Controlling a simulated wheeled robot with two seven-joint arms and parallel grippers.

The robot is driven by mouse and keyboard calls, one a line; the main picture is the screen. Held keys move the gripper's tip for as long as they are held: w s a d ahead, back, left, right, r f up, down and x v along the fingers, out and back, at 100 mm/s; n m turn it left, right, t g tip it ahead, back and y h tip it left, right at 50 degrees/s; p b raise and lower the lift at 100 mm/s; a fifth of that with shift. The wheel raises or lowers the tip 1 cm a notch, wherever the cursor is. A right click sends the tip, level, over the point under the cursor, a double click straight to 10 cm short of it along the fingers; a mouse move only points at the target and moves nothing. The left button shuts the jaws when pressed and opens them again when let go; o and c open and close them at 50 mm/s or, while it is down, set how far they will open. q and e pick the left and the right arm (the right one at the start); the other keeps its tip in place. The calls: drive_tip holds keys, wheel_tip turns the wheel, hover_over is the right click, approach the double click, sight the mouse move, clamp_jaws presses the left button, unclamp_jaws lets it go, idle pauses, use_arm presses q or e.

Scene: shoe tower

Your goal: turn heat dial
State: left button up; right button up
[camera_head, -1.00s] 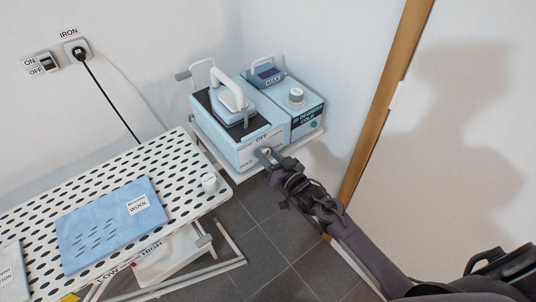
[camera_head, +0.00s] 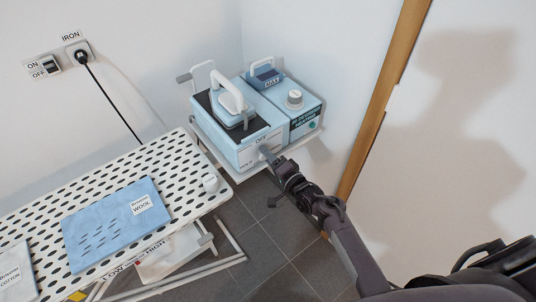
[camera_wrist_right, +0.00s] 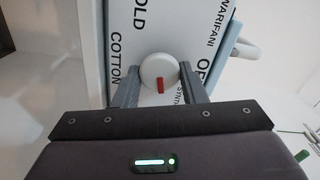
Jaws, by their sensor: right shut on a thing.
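The heat dial (camera_wrist_right: 157,70) is a round white knob with a red mark, on the white front panel of the pale blue iron station (camera_head: 240,152). In the right wrist view the red mark points down toward my gripper. Labels OFF, COTTON and SYNTH, the last partly hidden, surround the dial. My right gripper (camera_wrist_right: 160,80) is shut on the dial, one finger on each side. In the head view the right gripper (camera_head: 268,154) covers the dial. The iron (camera_head: 232,104) rests on top of the station. My left gripper is out of view.
A perforated ironing board (camera_head: 100,178) with a blue WOOL cloth (camera_head: 115,222) lies at left. A wall ON/OFF switch (camera_head: 46,66) and a plugged-in cord (camera_head: 92,90) are behind it. A white knob (camera_head: 294,98) and status sign (camera_head: 305,117) are on the station's right part. A wood-edged wall is at right.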

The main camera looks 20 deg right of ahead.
drive_tip(key=shift+f+m+p, duration=0.15)
drive_tip(key=shift+m+p, duration=1.15)
drive_tip(key=shift+m, duration=3)
drive_tip(key=shift+f, duration=0.1)
drive_tip(key=o, duration=0.9)
drive_tip(key=v, duration=0.8)
